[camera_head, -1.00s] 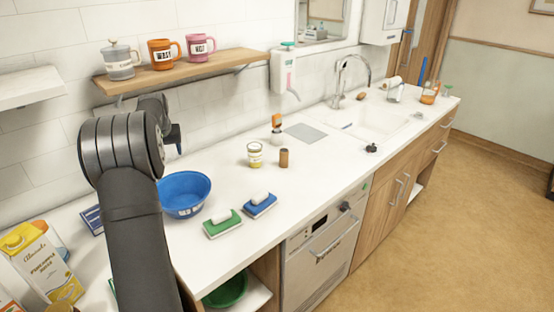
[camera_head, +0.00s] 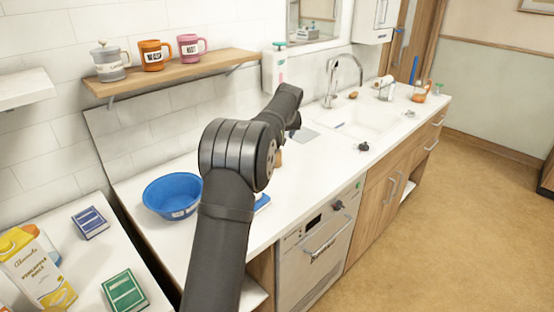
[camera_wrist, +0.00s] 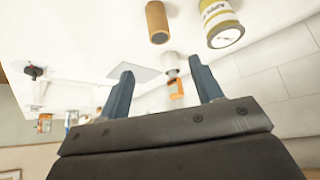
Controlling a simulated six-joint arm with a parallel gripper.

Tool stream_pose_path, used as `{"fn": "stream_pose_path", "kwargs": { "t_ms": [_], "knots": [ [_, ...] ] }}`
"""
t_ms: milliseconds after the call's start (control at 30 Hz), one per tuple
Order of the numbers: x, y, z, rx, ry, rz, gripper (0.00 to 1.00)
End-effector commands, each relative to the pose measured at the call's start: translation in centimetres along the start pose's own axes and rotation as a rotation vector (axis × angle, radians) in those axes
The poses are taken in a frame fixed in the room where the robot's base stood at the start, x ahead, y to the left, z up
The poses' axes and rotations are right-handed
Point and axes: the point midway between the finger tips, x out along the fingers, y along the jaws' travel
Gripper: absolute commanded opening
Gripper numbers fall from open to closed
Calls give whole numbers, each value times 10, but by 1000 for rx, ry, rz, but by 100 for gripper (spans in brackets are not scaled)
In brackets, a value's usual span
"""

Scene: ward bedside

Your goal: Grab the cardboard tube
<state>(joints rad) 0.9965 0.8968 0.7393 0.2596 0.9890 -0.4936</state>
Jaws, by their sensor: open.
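The cardboard tube (camera_wrist: 157,22) is a short brown cylinder near the top of the wrist view, standing on the white counter. In the head view only a brown sliver of the tube (camera_head: 278,158) shows past my arm. My gripper (camera_wrist: 162,70) is open, with two blue-grey fingers spread and nothing between them. The tube is apart from the fingers, beyond their tips in the picture. In the head view my arm hides most of the gripper.
A jar with a yellow-green band (camera_wrist: 222,25) stands close beside the tube. An orange-and-white bottle (camera_wrist: 174,85) shows between the fingers, farther off. A blue bowl (camera_head: 172,196) is left of my arm. The sink (camera_head: 365,117) lies to the right, and a mug shelf (camera_head: 175,75) hangs above.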

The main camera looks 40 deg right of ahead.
Motion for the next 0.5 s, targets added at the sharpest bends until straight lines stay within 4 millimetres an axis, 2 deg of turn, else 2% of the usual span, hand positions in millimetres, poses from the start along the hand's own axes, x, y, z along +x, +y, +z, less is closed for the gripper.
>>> {"fn": "stream_pose_path", "kwargs": {
  "t_ms": [33,300,500],
  "knots": [
    [13,0,1,0,-3,-1,60],
    [64,0,1,0,-2,0,60],
    [84,0,1,0,0,1,60]
  ]
}}
